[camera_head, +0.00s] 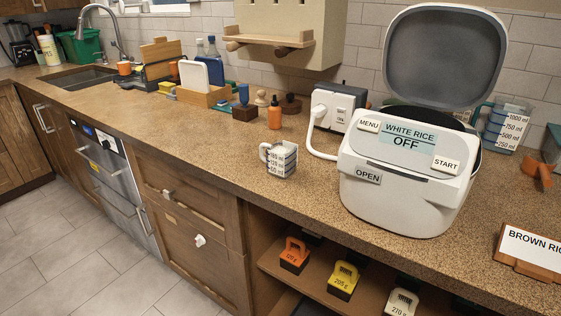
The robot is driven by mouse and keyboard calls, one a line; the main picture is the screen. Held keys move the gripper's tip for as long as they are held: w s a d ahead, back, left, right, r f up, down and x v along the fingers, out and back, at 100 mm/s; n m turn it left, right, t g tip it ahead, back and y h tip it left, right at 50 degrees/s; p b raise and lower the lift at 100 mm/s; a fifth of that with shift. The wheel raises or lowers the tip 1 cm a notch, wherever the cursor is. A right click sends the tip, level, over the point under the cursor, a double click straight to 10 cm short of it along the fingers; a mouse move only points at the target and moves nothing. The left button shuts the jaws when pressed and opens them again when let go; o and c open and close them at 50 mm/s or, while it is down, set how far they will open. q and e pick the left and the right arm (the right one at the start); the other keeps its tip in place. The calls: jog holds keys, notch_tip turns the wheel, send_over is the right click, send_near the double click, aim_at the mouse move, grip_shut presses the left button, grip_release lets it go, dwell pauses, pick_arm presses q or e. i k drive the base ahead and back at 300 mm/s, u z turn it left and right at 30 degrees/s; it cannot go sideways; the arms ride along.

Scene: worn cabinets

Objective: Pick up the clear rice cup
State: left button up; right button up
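A small clear cup (279,160) with dark measuring marks and a handle on its left stands upright on the speckled counter (230,140). It is left of the white rice cooker (400,185), apart from it. The cooker's lid (440,58) is raised and its display reads "WHITE RICE OFF". Neither of my grippers shows in the head view.
A larger measuring jug (505,125) stands right of the cooker. Weights, including an orange one (294,256), sit on the open shelf below. The counter left of the cup is clear.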

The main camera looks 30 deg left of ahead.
aim_at(282, 160)
jog(key=k, duration=0.45)
jog(key=u, duration=0.45)
jog(key=i, duration=1.4)
jog(key=z, duration=0.45)
